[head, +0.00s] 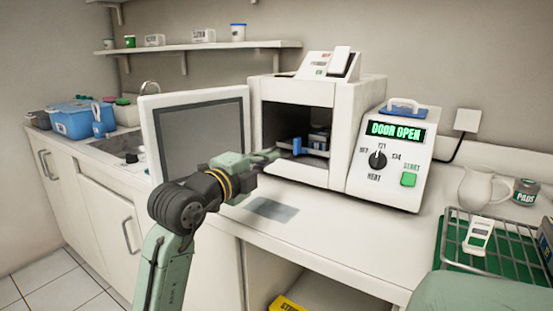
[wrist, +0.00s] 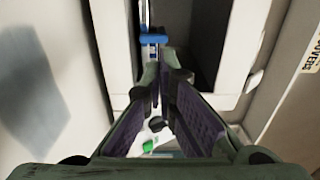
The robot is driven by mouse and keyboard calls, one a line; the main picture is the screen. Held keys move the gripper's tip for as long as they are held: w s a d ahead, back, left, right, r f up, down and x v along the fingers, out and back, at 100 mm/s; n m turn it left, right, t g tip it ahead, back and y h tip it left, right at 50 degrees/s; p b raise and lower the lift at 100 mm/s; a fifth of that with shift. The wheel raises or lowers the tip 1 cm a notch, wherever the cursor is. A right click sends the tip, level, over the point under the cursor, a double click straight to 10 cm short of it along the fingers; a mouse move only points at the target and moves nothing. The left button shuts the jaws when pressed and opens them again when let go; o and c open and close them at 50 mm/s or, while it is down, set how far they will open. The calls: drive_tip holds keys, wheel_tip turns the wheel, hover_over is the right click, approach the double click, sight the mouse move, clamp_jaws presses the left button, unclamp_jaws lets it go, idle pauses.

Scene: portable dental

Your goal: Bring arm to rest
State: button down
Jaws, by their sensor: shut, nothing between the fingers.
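My gripper (head: 274,154) is at the front of the open white sterilizer-like machine (head: 370,100), beside the mouth of its dark chamber. Its fingers are shut and hold nothing; they also show together in the wrist view (wrist: 163,72). The machine's door (head: 198,125) stands swung open to the left, behind my arm. A blue-handled tray or cassette (head: 312,142) sits inside the chamber, and its blue part (wrist: 153,40) shows just beyond the fingertips in the wrist view. I cannot tell whether the fingertips touch it.
The control panel reads "DOOR OPEN" (head: 396,131). Clear counter (head: 330,215) lies in front of the machine. A wire rack (head: 510,245), a white jug (head: 485,187) and a tin (head: 526,192) stand at right. A blue bin (head: 72,124) and sink are at left.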

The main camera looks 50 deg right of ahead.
drive_tip(key=shift+s+a, duration=0.1)
drive_tip(key=shift+a, duration=1.55)
